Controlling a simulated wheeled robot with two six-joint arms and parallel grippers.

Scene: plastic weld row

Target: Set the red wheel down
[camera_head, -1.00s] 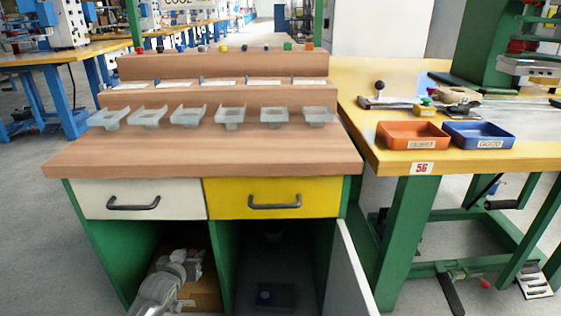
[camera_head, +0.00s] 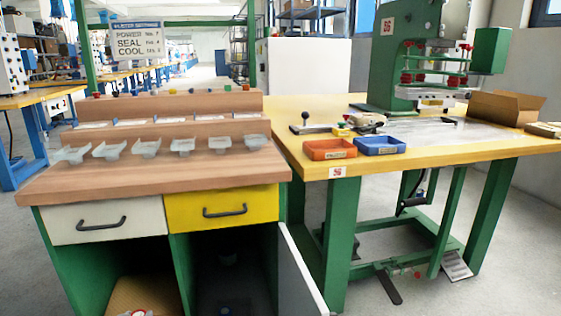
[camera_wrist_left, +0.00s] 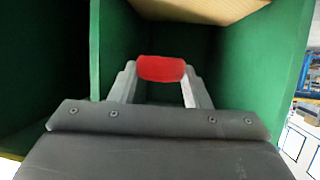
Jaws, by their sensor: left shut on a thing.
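The red wheel (camera_wrist_left: 161,68) is held between the two pale fingertips of my left gripper (camera_wrist_left: 160,78) in the left wrist view. It shows edge-on as a red band. The gripper is shut on it, inside or at the mouth of a green-walled compartment. In the head view only a small part of my left gripper (camera_head: 137,313) shows at the bottom edge, with a little red on it. It is in front of the left open compartment under the white drawer. I cannot tell whether the wheel touches anything. My right gripper is in neither view.
A cardboard box (camera_head: 145,294) lies in the left compartment; brown board (camera_wrist_left: 200,8) shows at the top of the wrist view. A white drawer (camera_head: 80,220) and yellow drawer (camera_head: 215,206) are shut above. A grey door (camera_head: 300,270) stands open at the right compartment.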

